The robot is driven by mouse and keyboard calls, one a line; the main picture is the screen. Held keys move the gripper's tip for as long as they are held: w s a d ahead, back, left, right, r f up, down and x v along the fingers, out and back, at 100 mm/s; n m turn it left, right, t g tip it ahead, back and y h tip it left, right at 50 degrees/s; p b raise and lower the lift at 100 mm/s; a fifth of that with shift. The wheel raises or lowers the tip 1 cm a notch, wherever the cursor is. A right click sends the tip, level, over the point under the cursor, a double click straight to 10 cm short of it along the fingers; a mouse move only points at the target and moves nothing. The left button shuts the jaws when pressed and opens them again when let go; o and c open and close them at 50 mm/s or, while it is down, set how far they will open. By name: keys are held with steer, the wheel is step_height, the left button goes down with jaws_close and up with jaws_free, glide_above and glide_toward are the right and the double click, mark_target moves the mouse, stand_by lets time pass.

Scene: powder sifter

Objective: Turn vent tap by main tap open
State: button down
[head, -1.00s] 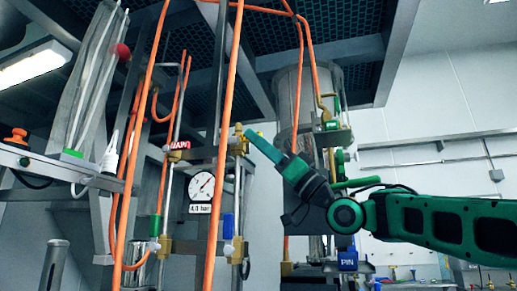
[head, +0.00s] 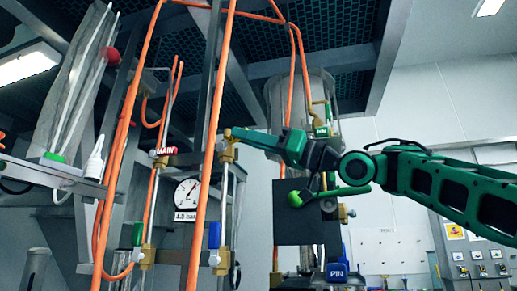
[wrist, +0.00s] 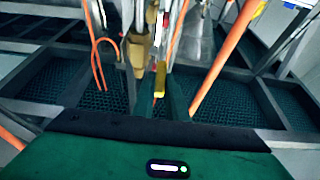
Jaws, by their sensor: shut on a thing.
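The main tap, with a red MAIN label (head: 165,151), sits on a brass fitting left of centre in the head view. To its right, behind an orange hose, is the brass vent tap (head: 229,152) with a small yellow handle. My gripper (head: 236,133) reaches in from the right and is shut on the yellow handle at the top of that tap. In the wrist view the yellow handle (wrist: 160,78) shows between my dark green fingers (wrist: 155,92), beside a brass body (wrist: 139,52). The handle's exact angle is hard to tell.
Orange hoses (head: 210,120) hang close to the taps. A pressure gauge (head: 187,192) sits between the pipes. A steel vessel (head: 300,100) and a dark box (head: 305,215) stand behind and below my arm. A grated steel frame (head: 260,60) is overhead.

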steer(key=shift+w+d, duration=0.1)
steer(key=c, duration=1.8)
jaws_free()
steer(key=shift+d, duration=0.1)
steer(key=shift+o, duration=0.2)
steer(key=v, duration=1)
steer(key=shift+d, duration=0.3)
steer(key=shift+f, duration=0.15)
steer(key=shift+c, duration=0.7)
